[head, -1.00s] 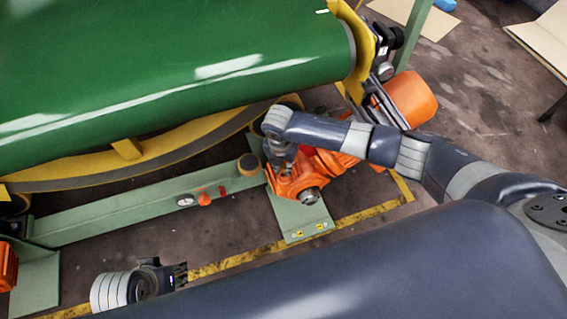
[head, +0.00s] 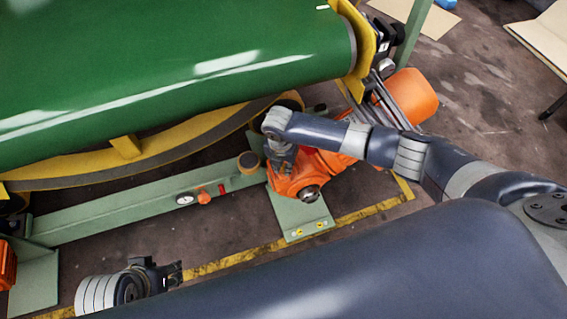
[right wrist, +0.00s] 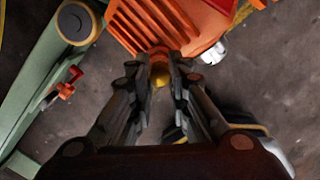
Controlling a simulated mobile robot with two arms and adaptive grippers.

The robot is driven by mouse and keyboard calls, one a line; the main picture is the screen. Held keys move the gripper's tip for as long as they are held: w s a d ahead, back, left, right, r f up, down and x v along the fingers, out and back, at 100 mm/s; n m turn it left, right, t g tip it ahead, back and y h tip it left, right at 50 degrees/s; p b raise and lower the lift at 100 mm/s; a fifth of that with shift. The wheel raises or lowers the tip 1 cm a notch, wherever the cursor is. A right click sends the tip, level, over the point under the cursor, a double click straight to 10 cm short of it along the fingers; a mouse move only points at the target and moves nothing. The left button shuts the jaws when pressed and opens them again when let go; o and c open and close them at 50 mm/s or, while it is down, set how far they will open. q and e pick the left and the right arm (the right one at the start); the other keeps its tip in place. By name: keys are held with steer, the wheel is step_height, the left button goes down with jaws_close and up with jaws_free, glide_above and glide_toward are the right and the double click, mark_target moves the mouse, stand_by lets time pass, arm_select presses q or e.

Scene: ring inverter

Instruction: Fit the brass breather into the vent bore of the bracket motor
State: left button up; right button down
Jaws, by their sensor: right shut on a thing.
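My right gripper (head: 276,170) is over the orange motor (head: 294,182) that sits on a green bracket plate. In the right wrist view, the right gripper (right wrist: 160,80) is shut on the brass breather (right wrist: 160,76), a small gold-coloured piece between its fingertips. The breather is at the near edge of the orange finned housing (right wrist: 180,22); whether it touches cannot be told. The vent bore is not visible. In the head view the gripper hides the breather. My left gripper (head: 174,273) is low at the left, away from the motor; its jaw opening is unclear.
A green beam (head: 130,212) with a gauge and red valve runs left of the motor. Another orange motor (head: 412,96) stands at upper right. Open floor (head: 235,232) lies in front.

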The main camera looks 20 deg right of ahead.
arm_select(q)
steer(key=shift+s+f, duration=0.1)
steer(key=shift+f, duration=0.05)
arm_select(e)
steer(key=shift+f, duration=0.5)
steer(key=shift+f, duration=0.1)
steer(key=shift+f+b, duration=0.1)
steer(key=shift+b, duration=0.2)
steer(key=c, duration=1.4)
jaws_free()
steer(key=shift+c, duration=0.2)
arm_select(q)
steer(key=shift+d+r, duration=0.1)
steer(key=shift+r, duration=0.1)
steer(key=shift+f, duration=0.15)
arm_select(e)
step_height(320, 180, up, 12)
steer(key=s, duration=0.1)
steer(key=shift+a, duration=0.45)
